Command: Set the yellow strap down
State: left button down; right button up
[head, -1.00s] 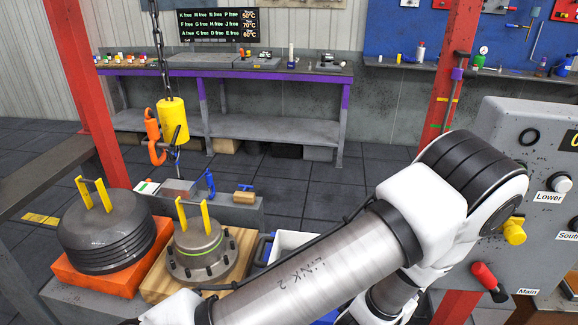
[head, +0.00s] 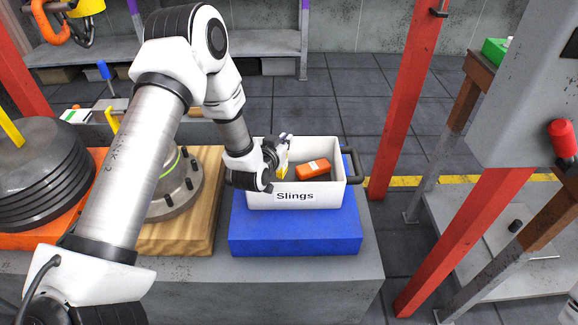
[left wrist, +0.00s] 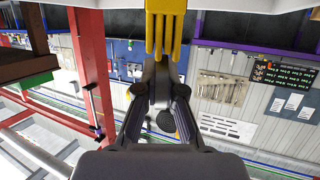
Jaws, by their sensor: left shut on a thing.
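The yellow strap (head: 283,172) shows as a small yellow piece at my left gripper (head: 280,158), inside the left part of the white bin labelled "Slings" (head: 262,198). In the left wrist view the strap (left wrist: 165,28) is a flat yellow piece with several prongs, at the tips of my left gripper (left wrist: 163,75). The gripper is shut on it. My wrist hides part of the bin's left side, and I cannot tell whether the strap touches the bin floor. My right gripper is not in view.
An orange folded sling (head: 313,169) lies in the bin, right of the gripper. The bin stands on a blue block (head: 300,240) and has dark handles. A wooden board with a flanged metal part (head: 180,195) is to the left. A red post (head: 405,100) stands at right.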

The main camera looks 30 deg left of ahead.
pick_arm(q)
notch_tip(320, 180, down, 6)
jog(key=shift+w+d+r+b, duration=0.1)
jog(key=shift+w+r+b, duration=0.05)
jog(key=shift+r+b, duration=0.15)
jog(key=shift+f, duration=0.15)
jog(key=c, duration=1.3)
grip_release()
